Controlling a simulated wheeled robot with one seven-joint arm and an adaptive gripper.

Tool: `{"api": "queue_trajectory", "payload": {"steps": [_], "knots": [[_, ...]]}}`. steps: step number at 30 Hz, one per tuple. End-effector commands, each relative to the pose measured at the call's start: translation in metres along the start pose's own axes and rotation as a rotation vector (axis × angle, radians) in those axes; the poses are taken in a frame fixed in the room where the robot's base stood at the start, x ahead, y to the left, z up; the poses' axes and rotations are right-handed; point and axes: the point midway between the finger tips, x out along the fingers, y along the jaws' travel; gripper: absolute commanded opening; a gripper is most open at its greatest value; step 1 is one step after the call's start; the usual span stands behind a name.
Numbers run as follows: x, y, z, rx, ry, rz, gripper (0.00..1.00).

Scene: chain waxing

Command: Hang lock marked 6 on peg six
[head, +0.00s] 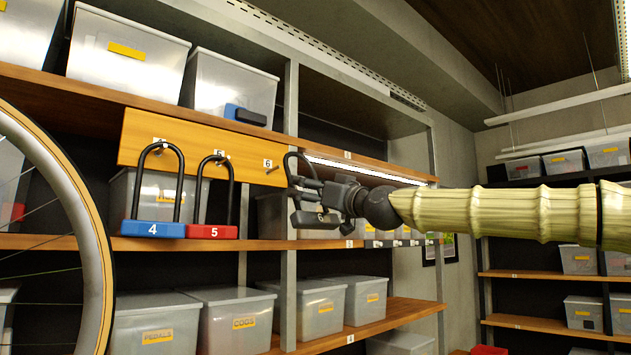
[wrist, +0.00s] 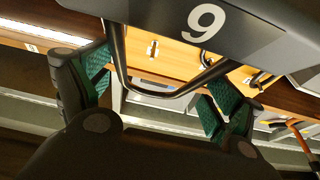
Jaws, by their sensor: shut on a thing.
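The lock marked 6 (head: 318,219) has a dark grey body and a black shackle, body down and shackle up. In the wrist view its body (wrist: 245,35) fills the top, the digit reading upside down like a 9. My gripper (head: 318,192) is shut on this lock; in the wrist view the green-padded fingers (wrist: 160,88) stand on either side of the shackle. Peg six (head: 281,169) juts from the wooden peg board (head: 240,160), beside the label 6. It is bare and just left of the held lock in the head view. The depth gap between them is unclear.
A blue lock marked 4 (head: 153,229) and a red lock marked 5 (head: 211,232) hang on the pegs to the left. A steel upright (head: 290,100) stands behind my gripper. Bins fill the shelves; a bicycle wheel (head: 95,230) is at the left.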

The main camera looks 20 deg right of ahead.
Motion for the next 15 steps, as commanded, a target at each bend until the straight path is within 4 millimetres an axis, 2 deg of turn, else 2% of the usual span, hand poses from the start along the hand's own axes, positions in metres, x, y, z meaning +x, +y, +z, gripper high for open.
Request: {"api": "queue_trajectory", "payload": {"steps": [1, 5, 15], "knots": [[-0.002, 0.003, -0.011, -0.001, 0.01, 0.003, 0.35], [-0.006, 0.009, -0.02, -0.003, 0.017, 0.008, 0.35], [0.0, 0.011, -0.018, -0.004, 0.016, 0.011, 0.35]]}}
